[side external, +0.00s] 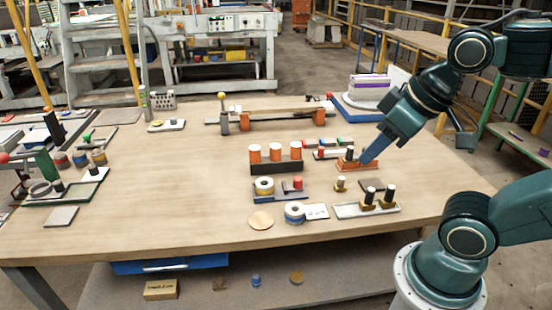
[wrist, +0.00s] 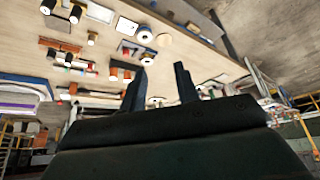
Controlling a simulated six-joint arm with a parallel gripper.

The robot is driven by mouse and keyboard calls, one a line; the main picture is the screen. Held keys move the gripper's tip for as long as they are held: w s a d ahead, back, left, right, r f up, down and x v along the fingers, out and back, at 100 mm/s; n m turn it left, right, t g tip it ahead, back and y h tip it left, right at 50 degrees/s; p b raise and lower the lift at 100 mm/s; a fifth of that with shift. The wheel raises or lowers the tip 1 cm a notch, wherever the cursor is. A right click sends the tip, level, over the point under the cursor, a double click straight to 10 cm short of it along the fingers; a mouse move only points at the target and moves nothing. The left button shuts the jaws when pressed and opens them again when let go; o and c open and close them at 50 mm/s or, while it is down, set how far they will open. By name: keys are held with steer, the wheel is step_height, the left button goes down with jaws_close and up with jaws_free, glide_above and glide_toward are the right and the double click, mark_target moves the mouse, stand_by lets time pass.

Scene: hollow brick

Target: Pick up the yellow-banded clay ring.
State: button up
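The yellow-banded clay ring (side external: 264,185) lies on a small blue tray (side external: 283,197) near the front middle of the table, beside a red cylinder on the same tray. In the wrist view the ring (wrist: 147,58) is small, just beyond the fingertips. My gripper (wrist: 163,66) shows two dark fingers, apart with nothing between them. In the side external view my arm reaches in from the right, above the table and well to the right of the ring. A blue-banded ring (side external: 295,212) lies just in front of the tray.
Three orange cylinders (side external: 275,153) in a dark rack stand right behind the ring's tray. An orange block (side external: 357,165) is below my wrist. A wooden disc (side external: 261,221) lies in front. Table left of the ring is clear.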

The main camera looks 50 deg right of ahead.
steer(key=o, duration=0.4)
steer(key=w+d+m+g, duration=0.3)
steer(key=w+m, duration=0.4)
steer(key=w, duration=1.2)
steer(key=w+d+f+m+g, duration=0.1)
steer(key=w+d+f+m, duration=0.1)
steer(key=w+f, duration=0.3)
steer(key=w+d+f+m+g, duration=0.1)
steer(key=w+d+f+m, duration=0.1)
steer(key=w+f, duration=0.3)
steer(key=w+d+f+m+g+y, duration=0.1)
steer(key=w+d+f+m, duration=0.1)
steer(key=w+d+f, duration=0.2)
steer(key=shift+w+d+f+m, duration=0.3)
steer(key=shift+w+f, duration=0.25)
steer(key=shift+f, duration=0.15)
